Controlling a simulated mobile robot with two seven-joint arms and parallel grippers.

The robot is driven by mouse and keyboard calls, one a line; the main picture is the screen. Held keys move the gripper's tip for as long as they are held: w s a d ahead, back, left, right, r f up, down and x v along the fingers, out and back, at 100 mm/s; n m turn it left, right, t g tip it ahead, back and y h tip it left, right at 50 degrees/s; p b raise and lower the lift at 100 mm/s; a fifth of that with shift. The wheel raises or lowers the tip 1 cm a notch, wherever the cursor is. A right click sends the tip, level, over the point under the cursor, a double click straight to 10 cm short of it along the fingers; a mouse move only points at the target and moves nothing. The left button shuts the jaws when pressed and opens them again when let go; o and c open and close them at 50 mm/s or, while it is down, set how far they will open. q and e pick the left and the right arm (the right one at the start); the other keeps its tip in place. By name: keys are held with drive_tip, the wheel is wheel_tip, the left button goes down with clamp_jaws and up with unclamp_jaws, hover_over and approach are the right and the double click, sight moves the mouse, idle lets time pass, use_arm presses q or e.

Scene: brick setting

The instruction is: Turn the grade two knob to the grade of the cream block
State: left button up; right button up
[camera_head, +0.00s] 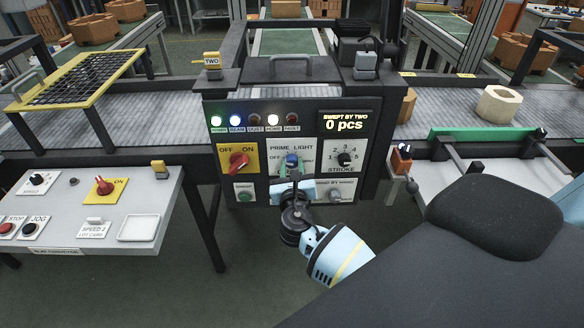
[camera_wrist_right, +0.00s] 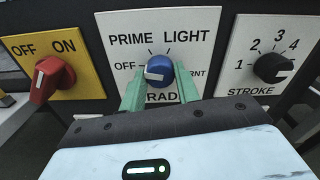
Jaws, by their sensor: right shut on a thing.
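The grade two knob is the blue knob (camera_wrist_right: 159,69) on a white plate marked OFF, PRIME, LIGHT and a partly hidden "…RNT". Its pale pointer lies nearly level, seemingly toward OFF. It also shows in the head view (camera_head: 292,160) on the dark cabinet. My right gripper (camera_wrist_right: 159,88) is shut on this knob, with one green finger on each side of it. In the head view the right gripper (camera_head: 293,179) reaches the panel from below. The cream block (camera_head: 499,104), a pale hollow piece, stands on the right conveyor. My left gripper is not in view.
A red OFF/ON switch (camera_wrist_right: 50,78) sits left of the knob and a black STROKE dial (camera_wrist_right: 273,68) right of it. A display (camera_head: 346,121) reads "SWEPT BY TWO 0 pcs". A control table (camera_head: 135,190) stands left; an orange block (camera_head: 407,104) is partly hidden beside the cabinet.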

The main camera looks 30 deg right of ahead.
drive_tip(key=m, duration=0.5)
drive_tip(key=shift+f+b, duration=0.1)
drive_tip(key=shift+b, duration=0.3)
drive_tip(key=m+b, duration=0.1)
drive_tip(key=m, duration=0.4)
drive_tip(key=shift+m+b, duration=0.3)
drive_tip(key=m+b, duration=0.1)
drive_tip(key=m, duration=0.3)
drive_tip(key=shift+b, duration=0.35)
drive_tip(key=m+b, duration=0.1)
drive_tip(key=m, duration=0.3)
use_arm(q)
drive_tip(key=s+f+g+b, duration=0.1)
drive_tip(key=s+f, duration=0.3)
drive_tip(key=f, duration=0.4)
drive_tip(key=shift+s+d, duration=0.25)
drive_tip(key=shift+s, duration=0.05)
use_arm(e)
drive_tip(key=shift+m, duration=1.1)
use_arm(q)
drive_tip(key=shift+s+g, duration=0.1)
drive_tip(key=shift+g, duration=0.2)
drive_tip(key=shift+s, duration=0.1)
use_arm(e)
drive_tip(key=o, duration=1)
drive_tip(key=shift+c, duration=0.2)
